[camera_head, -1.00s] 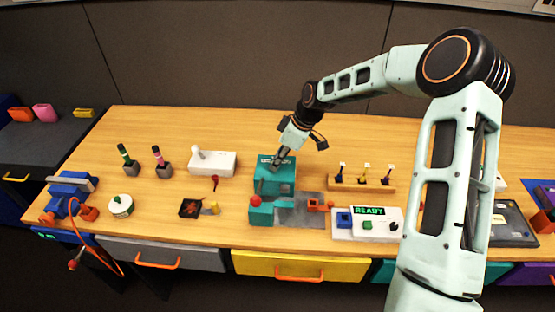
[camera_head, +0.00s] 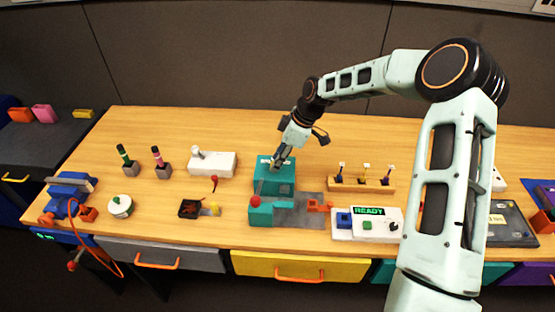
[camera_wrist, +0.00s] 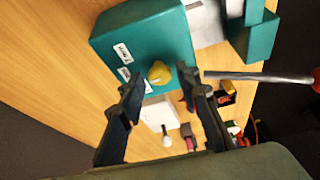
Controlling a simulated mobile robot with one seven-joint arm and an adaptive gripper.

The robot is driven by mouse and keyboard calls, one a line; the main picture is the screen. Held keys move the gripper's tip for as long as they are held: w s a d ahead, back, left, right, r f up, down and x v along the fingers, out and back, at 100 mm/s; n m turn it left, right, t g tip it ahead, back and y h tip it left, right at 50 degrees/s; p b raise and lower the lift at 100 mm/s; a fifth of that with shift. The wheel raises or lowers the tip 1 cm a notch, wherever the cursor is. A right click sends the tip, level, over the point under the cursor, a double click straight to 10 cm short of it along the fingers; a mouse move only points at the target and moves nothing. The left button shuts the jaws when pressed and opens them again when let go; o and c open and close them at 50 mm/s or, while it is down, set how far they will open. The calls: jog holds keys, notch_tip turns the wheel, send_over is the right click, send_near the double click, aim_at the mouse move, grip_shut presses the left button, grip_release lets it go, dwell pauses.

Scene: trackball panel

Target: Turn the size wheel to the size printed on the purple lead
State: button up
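The teal machine (camera_head: 283,183) stands mid-table. In the wrist view, its top (camera_wrist: 135,50) carries a yellow knob (camera_wrist: 159,73), likely the size wheel, and small white labels whose print I cannot read. My gripper (camera_head: 277,163) is over the machine's top. In the wrist view, my gripper (camera_wrist: 160,80) is open, with the knob showing between its fingertips; I cannot tell whether they touch it. Several leads with white tags stand in a wooden rack to the right. The right-hand one looks purple (camera_head: 386,178); its print is too small to read.
The wooden rack (camera_head: 350,186) stands right of the machine. A white unit with a READY display (camera_head: 369,211) is in front of it. A red-ended lever (camera_head: 255,202) sticks up at the machine's front left. A white block (camera_head: 220,164) lies to the left. The table behind is clear.

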jog(key=shift+o, duration=0.6)
jog(key=shift+r, duration=0.1)
jog(key=v, duration=1.2)
